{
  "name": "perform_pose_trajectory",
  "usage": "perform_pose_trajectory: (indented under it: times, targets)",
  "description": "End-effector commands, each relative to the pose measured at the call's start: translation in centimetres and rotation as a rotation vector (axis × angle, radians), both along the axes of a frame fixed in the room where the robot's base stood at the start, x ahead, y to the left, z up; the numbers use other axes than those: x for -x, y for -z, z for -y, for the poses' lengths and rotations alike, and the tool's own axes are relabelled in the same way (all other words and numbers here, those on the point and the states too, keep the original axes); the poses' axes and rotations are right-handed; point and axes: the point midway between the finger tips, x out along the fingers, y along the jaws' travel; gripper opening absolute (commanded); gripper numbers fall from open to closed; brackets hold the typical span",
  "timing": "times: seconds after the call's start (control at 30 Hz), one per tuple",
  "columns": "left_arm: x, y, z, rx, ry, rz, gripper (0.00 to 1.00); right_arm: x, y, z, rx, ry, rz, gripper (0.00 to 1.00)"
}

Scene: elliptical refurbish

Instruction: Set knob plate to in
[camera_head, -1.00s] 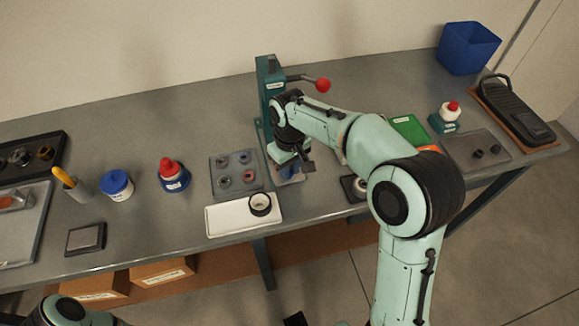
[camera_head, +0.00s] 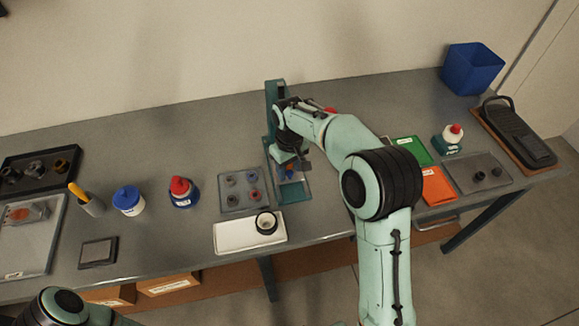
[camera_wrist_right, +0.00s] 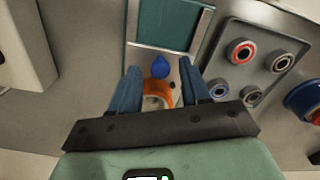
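The knob plate seems to be the small pale plate with a blue knob (camera_wrist_right: 160,68) and an orange ring (camera_wrist_right: 157,88) in the right wrist view. It lies at the fixture with a teal pad (camera_wrist_right: 168,28), which also shows in the head view (camera_head: 293,193). My right gripper (camera_wrist_right: 160,66) is open, its two fingers apart on either side of the plate's blue and orange parts. I cannot tell whether they touch it. In the head view my right gripper (camera_head: 296,163) is low over the fixture and partly hides the plate. My left gripper is out of view.
A grey tray with several rings (camera_head: 230,203) and a white tray (camera_head: 226,238) stand close left and in front. The green press column (camera_head: 275,92) is behind; its red lever ball (camera_head: 330,110) is mostly hidden by my arm.

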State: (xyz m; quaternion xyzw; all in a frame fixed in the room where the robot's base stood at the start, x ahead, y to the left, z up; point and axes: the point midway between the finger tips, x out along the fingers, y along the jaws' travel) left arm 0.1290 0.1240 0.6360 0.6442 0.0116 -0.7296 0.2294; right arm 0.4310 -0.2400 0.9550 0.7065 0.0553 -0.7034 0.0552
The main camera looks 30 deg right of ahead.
Motion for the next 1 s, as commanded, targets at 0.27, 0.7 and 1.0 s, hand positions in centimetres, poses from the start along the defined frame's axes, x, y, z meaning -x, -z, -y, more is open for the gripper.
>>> perform_pose_trajectory:
  times: [0.27,0.7,1.0]
  targets:
    - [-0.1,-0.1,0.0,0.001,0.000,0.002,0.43,0.0,0.0,0.0,0.000,0.000,-0.002,0.48]
    - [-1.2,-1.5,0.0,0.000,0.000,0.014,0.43,-0.2,-7.3,0.0,-0.001,0.000,0.005,0.48]
    - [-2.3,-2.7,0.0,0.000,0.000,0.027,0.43,-0.2,-12.5,0.0,0.001,0.000,0.002,0.48]
